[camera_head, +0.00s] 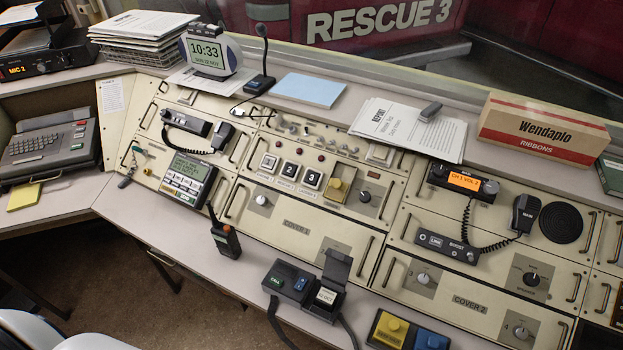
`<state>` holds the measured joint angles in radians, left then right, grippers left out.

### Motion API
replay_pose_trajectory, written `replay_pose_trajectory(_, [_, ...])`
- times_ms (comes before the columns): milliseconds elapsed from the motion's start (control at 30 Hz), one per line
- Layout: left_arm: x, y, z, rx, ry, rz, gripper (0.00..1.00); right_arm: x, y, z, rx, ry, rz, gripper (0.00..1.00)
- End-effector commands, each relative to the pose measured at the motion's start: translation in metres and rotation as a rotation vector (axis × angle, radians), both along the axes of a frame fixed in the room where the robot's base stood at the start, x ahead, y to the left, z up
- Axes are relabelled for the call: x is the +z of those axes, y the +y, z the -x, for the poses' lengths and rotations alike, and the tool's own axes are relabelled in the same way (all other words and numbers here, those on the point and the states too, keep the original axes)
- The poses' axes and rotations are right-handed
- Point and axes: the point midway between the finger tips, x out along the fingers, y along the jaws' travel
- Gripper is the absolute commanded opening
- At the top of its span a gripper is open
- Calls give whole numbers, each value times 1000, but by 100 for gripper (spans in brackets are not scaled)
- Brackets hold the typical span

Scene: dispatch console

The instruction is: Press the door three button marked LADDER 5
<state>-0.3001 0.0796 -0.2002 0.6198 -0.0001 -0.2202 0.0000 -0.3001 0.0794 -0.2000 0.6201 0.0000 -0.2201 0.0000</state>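Button 1 (268,162) is at the left, button 2 (290,170) is in the middle, and button 3 (312,179) is at the right. Small labels lie under the buttons, too small to read here. Small dark red lamps (298,149) stand above the row. Nothing covers button 3. Neither of my grippers is in view.
A yellow button (338,187) and a black knob (365,196) are right of button 3. A handheld radio (225,238) stands on the front ledge, near a control box with a raised cover (336,265). A gooseneck microphone (260,82) rises behind. The air above the buttons is clear.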

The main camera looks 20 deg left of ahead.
Motion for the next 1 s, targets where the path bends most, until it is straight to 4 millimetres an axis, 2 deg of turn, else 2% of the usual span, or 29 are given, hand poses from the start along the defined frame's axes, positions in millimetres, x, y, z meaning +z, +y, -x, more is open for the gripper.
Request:
replay_pose_trajectory(200, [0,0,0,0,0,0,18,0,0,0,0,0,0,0])
replay_pose_trajectory(300, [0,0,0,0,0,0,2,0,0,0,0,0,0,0])
replay_pose_trajectory(333, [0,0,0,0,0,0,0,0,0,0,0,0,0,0])
replay_pose_trajectory(1000, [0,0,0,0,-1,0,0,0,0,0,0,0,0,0])
